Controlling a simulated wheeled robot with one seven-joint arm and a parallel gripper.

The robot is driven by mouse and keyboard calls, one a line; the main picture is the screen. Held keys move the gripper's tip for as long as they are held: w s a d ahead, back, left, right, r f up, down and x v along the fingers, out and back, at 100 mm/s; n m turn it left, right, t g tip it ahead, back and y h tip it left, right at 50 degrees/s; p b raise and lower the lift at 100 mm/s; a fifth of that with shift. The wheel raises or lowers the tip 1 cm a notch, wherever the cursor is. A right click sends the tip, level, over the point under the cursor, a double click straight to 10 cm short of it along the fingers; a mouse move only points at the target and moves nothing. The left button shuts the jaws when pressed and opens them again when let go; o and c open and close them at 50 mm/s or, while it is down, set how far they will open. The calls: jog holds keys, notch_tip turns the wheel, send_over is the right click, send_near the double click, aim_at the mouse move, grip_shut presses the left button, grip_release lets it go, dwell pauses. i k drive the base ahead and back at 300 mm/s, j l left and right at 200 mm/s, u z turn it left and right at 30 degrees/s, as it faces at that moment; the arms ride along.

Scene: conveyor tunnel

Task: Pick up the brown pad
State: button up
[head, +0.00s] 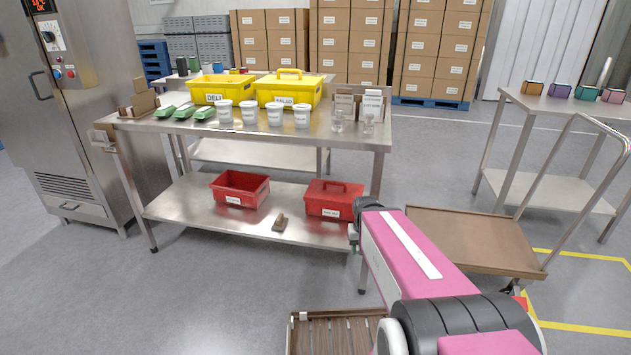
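A small brown piece (280,222), which looks like the brown pad, lies on the lower shelf of the steel table (255,235). It sits between two red bins, near the shelf's front edge. It is too small to make out in detail. My pink arm reaches in from the lower right, and its dark far end is to the right of the brown piece and apart from it in the picture. No gripper fingers can be made out, and nothing held is visible.
An open red bin (240,190) and a lidded red toolbox (334,199) flank the brown piece. Yellow bins (222,88) and white tubs (249,112) stand above. A brown flat cart (470,240) is at right. A slatted brown tray (335,335) is below. Floor at front left is clear.

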aim_at(280, 223)
jog(key=u, duration=3)
jog(key=z, duration=2.35)
jog(key=i+j+z, duration=0.3)
jog(key=i+j, duration=0.25)
jog(key=i+j+z, duration=0.25)
jog(key=i+j, duration=0.2)
jog(key=j, duration=0.2)
